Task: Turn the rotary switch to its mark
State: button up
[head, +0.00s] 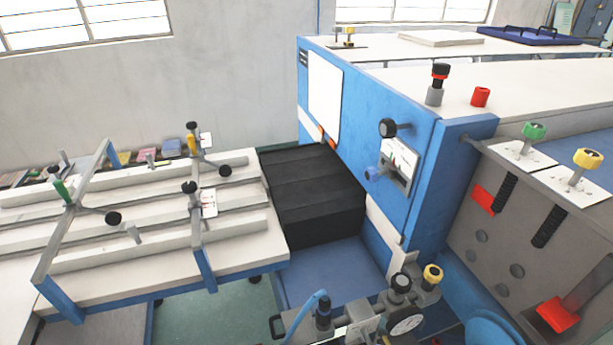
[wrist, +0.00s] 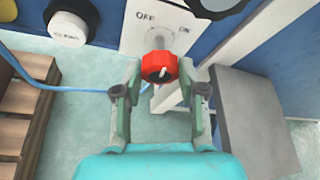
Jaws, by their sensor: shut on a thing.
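The rotary switch (wrist: 160,64) is a red knob with a small pale mark on its face, in the upper middle of the wrist view. It sits in front of a white plate (wrist: 137,36) lettered OFF on the left and ON on the right. My gripper (wrist: 160,70) has one finger on each side of the red knob and is shut on it. I cannot tell exactly which way the knob's mark points. I cannot make out my gripper in the head view.
A wooden pallet (wrist: 25,105) lies left, a grey box (wrist: 255,115) right. The head view shows a blue machine (head: 385,100) and a slatted table (head: 160,255).

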jog(key=shift+n+t+h, duration=0.3)
jog(key=shift+n+h, duration=0.1)
jog(key=shift+n, duration=0.1)
jog(key=o, duration=1.2)
jog(key=shift+s, duration=0.1)
jog(key=shift+s+d, duration=0.25)
jog(key=shift+s, duration=0.5)
jog(key=shift+s+d, duration=0.2)
jog(key=shift+s, duration=0.55)
jog(key=shift+s+d, duration=0.25)
jog(key=shift+s, duration=0.5)
jog(key=shift+d+m+y, duration=0.1)
jog(key=shift+m+y, duration=0.4)
jog(key=shift+m, duration=0.2)
